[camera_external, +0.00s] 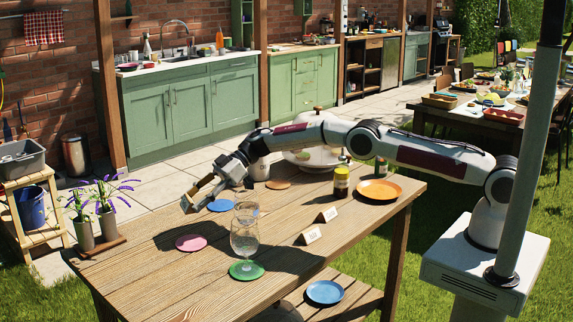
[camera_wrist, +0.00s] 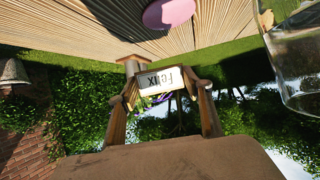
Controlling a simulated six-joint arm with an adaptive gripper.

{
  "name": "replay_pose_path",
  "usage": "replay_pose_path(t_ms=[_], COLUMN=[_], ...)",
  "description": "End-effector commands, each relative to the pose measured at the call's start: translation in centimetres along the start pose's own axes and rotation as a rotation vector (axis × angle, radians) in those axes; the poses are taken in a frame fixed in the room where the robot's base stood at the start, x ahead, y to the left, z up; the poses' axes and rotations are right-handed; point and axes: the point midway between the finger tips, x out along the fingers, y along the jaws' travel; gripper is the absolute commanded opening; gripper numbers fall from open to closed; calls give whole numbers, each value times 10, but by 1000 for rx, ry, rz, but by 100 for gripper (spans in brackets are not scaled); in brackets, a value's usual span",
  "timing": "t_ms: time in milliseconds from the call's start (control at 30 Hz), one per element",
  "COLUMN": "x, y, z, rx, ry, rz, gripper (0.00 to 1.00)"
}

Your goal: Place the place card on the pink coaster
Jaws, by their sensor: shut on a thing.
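My gripper (camera_external: 194,200) is held above the left part of the wooden table in the external view. In the wrist view my gripper (camera_wrist: 161,84) is shut on a white place card (camera_wrist: 162,78) reading "Felix", which appears upside down there. The pink coaster (camera_external: 190,243) lies flat and bare on the table, below the gripper and nearer the camera. It also shows at the top of the wrist view (camera_wrist: 168,13), apart from the card. The held card is hard to make out in the external view.
A blue coaster (camera_external: 221,205) and a brown coaster (camera_external: 278,184) lie farther back. Two more place cards (camera_external: 327,214) (camera_external: 310,235) stand to the right. Potted lavender (camera_external: 107,222) stands at the left end.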

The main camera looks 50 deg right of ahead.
Motion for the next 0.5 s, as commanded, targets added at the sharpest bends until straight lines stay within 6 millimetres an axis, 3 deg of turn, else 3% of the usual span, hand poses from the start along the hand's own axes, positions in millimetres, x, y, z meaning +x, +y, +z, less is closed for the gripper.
replay_pose_path(t_ms=[300,500], x=[20,24], y=[1,1], z=[37,44], rx=[0,0], ry=[0,0], rz=[1,1], gripper=[32,32])
